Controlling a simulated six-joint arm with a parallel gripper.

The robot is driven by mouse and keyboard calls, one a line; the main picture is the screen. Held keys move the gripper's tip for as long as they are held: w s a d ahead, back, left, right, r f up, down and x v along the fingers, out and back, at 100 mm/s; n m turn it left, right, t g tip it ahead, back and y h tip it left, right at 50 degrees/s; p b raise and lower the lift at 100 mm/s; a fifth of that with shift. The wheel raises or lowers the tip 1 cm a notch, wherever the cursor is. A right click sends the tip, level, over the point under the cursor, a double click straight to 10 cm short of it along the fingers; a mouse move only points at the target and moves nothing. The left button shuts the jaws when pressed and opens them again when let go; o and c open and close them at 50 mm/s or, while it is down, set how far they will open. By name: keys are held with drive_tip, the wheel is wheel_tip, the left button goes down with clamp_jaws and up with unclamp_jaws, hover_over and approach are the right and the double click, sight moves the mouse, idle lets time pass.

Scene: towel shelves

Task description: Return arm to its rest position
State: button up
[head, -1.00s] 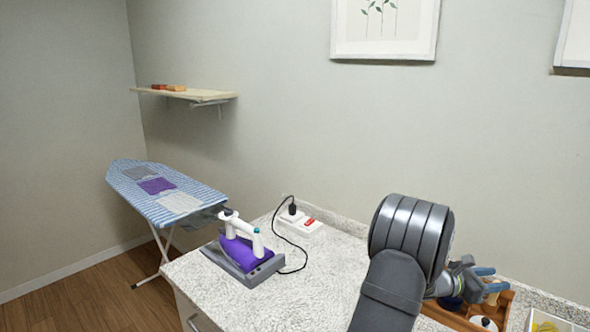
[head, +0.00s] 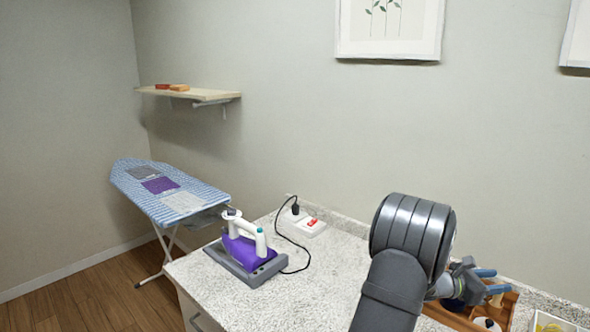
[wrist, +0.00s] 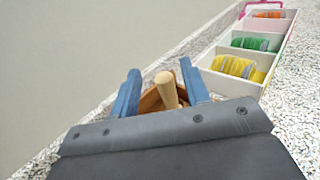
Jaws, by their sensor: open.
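My gripper (head: 488,280) is at the lower right of the head view, low over a wooden tray (head: 511,308) on the counter. In the wrist view its two blue fingers are spread apart, and the gripper (wrist: 161,84) is open. A pale wooden rod (wrist: 167,90) shows between the fingers, with a brown wooden thing around its lower part. I see no finger pressed on the rod, but its distance is hard to judge. My own arm hides part of the tray in the head view.
An iron (head: 246,254) with a cord stands on the speckled counter (head: 325,270), near a power strip (head: 304,223). A white divided box (wrist: 258,52) holds yellow, green and orange things beside the gripper. An ironing board (head: 165,190) and wall shelf (head: 190,93) are at left.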

drive_tip(key=shift+d+f, duration=0.45)
drive_tip(key=shift+d, duration=0.2)
drive_tip(key=shift+d+f, duration=0.4)
drive_tip(key=shift+d, duration=0.2)
wheel_tip(320, 180, up, 6)
drive_tip(key=shift+r, duration=0.1)
drive_tip(key=s+d+r, duration=0.2)
drive_tip(key=s+r, duration=0.5)
drive_tip(key=s, duration=0.5)
drive_tip(key=s+a+m+g, duration=0.1)
drive_tip(key=s+a, duration=0.2)
drive_tip(key=a, duration=0.6)
drive_tip(key=s+a+f+m+g, duration=0.1)
drive_tip(key=s+a, duration=0.3)
drive_tip(key=a, duration=0.5)
drive_tip(key=s+a+m+g+y, duration=0.1)
drive_tip(key=s+a, duration=0.3)
drive_tip(key=a, duration=0.5)
drive_tip(key=shift+f, duration=0.35)
drive_tip(key=shift+s, duration=0.1)
